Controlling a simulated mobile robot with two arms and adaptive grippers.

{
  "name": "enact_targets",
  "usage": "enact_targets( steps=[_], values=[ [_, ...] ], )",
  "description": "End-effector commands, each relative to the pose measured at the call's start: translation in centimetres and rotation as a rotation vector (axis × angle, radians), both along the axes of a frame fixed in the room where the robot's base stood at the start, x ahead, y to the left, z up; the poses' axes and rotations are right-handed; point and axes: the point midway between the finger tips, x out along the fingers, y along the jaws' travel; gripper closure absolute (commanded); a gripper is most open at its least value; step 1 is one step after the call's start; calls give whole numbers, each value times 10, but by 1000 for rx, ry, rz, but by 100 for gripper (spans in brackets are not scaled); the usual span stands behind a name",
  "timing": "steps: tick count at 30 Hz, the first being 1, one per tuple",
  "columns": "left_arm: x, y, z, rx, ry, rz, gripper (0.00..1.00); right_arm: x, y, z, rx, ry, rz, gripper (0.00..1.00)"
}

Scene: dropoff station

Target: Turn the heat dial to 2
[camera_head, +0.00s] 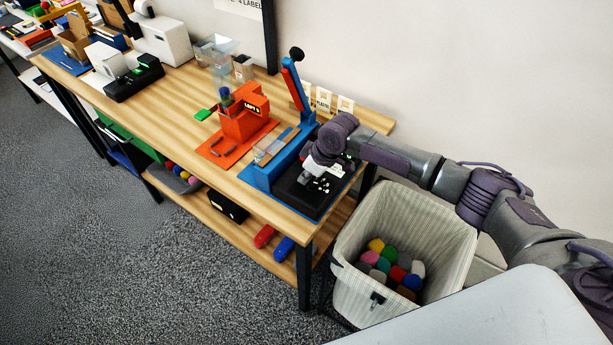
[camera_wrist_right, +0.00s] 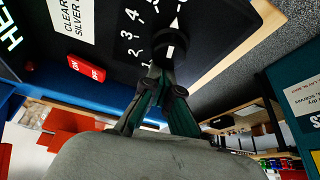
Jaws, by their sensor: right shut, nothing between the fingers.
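The heat dial (camera_wrist_right: 160,45) is a round black knob on a black panel (camera_wrist_right: 105,35) in the right wrist view. White numbers, including 1, 2, 3 and 4, curve around its left side. A white mark shows on the knob, but I cannot read its setting for sure. My right gripper (camera_wrist_right: 163,72) is shut and empty, with its fingertips at the knob's lower edge; I cannot tell whether they touch. In the head view my right gripper (camera_head: 309,178) is over the black panel of the blue machine (camera_head: 262,178), and the dial is not clearly visible. My left gripper is not in view.
A red ON/OFF switch (camera_wrist_right: 87,68) and a white label (camera_wrist_right: 73,18) are on the panel. An orange device (camera_head: 243,122) stands left of the machine. A basket of coloured balls (camera_head: 348,285) stands on the right beside the table (camera_head: 185,100).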

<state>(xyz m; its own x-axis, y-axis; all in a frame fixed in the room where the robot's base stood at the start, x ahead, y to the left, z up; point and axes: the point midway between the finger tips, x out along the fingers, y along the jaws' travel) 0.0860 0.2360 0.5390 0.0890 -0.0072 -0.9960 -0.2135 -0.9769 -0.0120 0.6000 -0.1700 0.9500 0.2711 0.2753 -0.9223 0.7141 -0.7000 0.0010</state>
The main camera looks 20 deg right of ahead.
Motion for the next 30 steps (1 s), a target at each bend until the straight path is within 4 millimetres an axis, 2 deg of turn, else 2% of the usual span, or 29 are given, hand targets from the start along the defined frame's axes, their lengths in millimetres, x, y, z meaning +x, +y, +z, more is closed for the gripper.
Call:
enact_targets(
  steps=[1,11,21,30],
  values=[
    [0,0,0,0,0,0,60,-2,-5,-4,-11,9,-4,100],
    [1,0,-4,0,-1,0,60,-3,-7,-6,-15,14,38,99],
    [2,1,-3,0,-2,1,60,-5,-7,-7,-16,18,38,42],
    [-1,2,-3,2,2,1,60,-2,-4,-3,-9,10,39,41]
  ],
)
